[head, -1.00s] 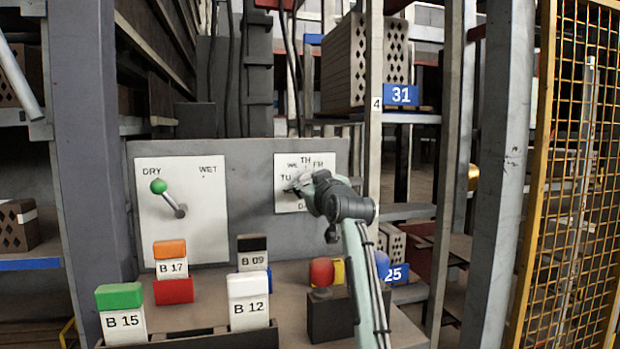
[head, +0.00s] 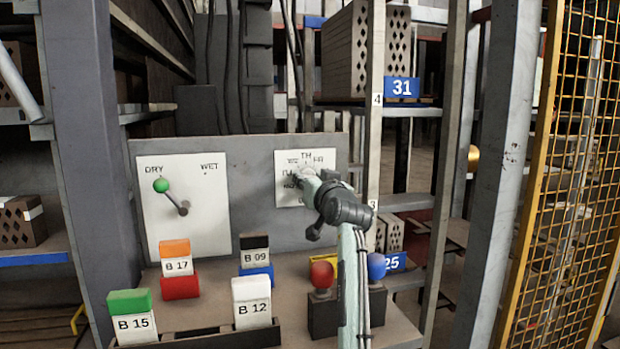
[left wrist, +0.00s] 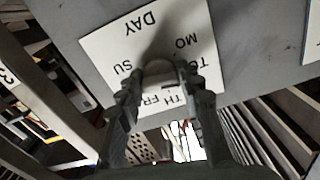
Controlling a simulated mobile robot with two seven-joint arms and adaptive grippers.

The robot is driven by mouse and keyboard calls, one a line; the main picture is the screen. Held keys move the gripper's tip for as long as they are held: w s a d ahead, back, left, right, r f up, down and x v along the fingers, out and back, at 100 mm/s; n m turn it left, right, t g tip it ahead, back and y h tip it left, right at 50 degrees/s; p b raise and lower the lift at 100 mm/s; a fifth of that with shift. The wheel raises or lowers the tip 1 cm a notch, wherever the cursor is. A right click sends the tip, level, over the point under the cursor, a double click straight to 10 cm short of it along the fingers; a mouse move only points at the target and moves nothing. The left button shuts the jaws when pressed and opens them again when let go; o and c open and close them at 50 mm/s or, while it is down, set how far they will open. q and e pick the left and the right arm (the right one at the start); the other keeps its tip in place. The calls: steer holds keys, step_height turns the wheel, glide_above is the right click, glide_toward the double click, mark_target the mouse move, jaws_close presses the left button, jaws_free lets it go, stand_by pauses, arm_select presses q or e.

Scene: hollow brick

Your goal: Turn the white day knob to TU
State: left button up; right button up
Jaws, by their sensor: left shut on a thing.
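The white day dial plate (head: 322,188) is on the right of the grey panel, with day letters around its middle. It also shows in the left wrist view (left wrist: 112,48), upside down, with DAY, SU and MO readable and other letters partly covered. My left gripper (head: 304,176) is at the middle of this plate. In the left wrist view its two fingers (left wrist: 160,76) are closed on the rounded day knob (left wrist: 158,66), one on each side. The fingers and a shadow hide much of the knob, and I cannot tell which day it points to. My right gripper is not in view.
A DRY/WET plate (head: 212,220) with a green-tipped lever (head: 172,196) is left of the dial. Labelled blocks, such as B 12 (head: 252,312), stand on the bench. A red ball (head: 321,275) and a blue ball (head: 376,266) flank my arm. Metal posts stand to the right.

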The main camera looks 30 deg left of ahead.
arm_select(q)
steer(key=shift+f, duration=0.1)
steer(key=o, duration=1.2)
steer(key=shift+c, duration=0.2)
steer(key=v, duration=0.7)
steer(key=shift+s+d, duration=0.2)
